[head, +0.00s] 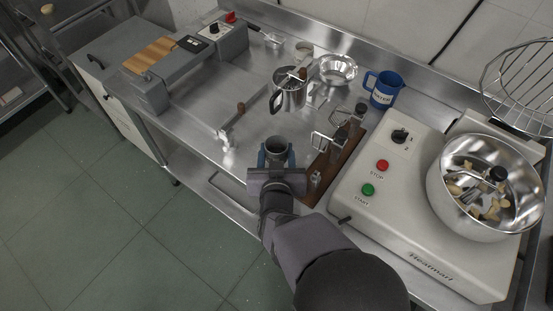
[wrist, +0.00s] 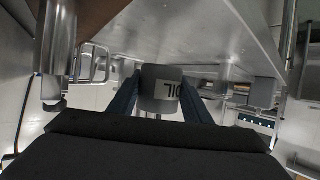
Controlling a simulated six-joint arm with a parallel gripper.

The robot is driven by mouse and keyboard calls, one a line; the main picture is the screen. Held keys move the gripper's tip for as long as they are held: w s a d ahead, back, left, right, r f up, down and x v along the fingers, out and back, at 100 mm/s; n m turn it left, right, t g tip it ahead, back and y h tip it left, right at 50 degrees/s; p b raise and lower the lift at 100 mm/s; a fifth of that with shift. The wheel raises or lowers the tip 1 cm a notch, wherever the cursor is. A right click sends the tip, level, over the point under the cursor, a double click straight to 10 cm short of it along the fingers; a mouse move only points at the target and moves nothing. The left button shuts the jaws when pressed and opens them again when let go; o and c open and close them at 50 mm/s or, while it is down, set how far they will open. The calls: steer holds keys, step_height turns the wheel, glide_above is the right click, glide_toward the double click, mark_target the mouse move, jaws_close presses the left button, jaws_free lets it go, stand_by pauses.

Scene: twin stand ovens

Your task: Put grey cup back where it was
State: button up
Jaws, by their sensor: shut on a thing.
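The grey cup (head: 277,146) is between the fingers of my gripper (head: 276,158), near the front edge of the steel counter in the head view. My gripper is shut on the cup, with a blue finger on each side. I cannot tell whether the cup's base touches the counter.
A wooden rack (head: 325,167) with metal handled items stands just right of the cup. Behind are a steel pitcher (head: 290,92), a steel bowl (head: 338,70) and a blue jug (head: 383,88). A mixer (head: 400,215) fills the right. Bare counter (head: 190,120) lies to the left.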

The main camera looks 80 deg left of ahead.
steer(key=shift+f, duration=2.05)
steer(key=shift+f, duration=0.15)
steer(key=o, duration=1.1)
steer(key=shift+r, duration=0.25)
steer(key=shift+d, duration=0.25)
steer(key=shift+b+v, duration=0.45)
steer(key=shift+v, duration=3.05)
